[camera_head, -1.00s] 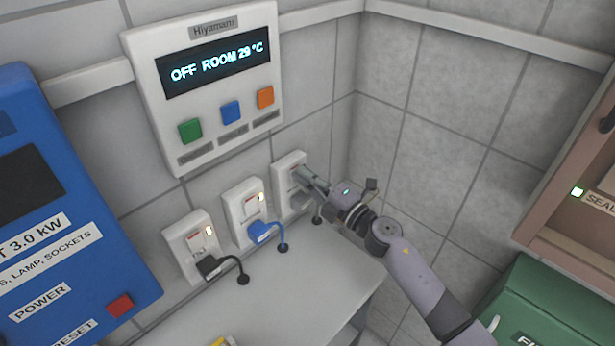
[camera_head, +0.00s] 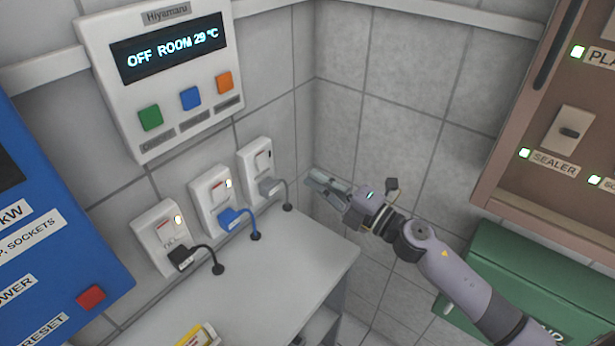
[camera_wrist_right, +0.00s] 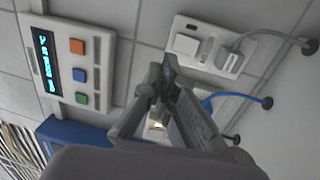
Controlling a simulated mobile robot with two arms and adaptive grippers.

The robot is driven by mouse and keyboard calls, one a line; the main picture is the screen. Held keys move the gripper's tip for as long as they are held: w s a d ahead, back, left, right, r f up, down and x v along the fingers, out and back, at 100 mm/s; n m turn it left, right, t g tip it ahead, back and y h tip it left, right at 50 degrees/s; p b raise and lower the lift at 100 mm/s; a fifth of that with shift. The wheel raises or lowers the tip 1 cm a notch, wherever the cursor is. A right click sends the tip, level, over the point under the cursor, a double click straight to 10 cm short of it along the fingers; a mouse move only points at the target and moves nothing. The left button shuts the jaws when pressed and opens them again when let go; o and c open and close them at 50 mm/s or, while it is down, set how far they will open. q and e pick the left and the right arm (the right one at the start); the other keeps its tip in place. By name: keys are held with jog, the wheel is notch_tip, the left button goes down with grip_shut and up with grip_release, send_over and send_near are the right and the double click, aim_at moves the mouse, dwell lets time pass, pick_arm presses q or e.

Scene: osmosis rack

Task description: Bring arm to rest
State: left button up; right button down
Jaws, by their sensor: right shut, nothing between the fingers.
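My right gripper (camera_head: 318,182) is in the head view, to the right of the three wall sockets and above the right end of the counter. It is shut and empty, clear of the sockets. In the right wrist view its fingers (camera_wrist_right: 165,85) are together. My left gripper is not in view. The right socket (camera_head: 256,160) holds a grey plug (camera_head: 268,186) with a grey cord; its indicator appears unlit. The middle socket holds a blue plug (camera_head: 230,217) and the left one a black plug (camera_head: 182,257); both have lit indicators.
The white Hiyamaru panel (camera_head: 150,90) reads OFF ROOM 29 °C. A blue power unit (camera_head: 60,240) stands at left. The counter (camera_head: 270,270) is mostly clear, with a yellow item (camera_head: 198,336) in front. A brown switch panel (camera_head: 540,110) and a green box (camera_head: 510,275) are at right.

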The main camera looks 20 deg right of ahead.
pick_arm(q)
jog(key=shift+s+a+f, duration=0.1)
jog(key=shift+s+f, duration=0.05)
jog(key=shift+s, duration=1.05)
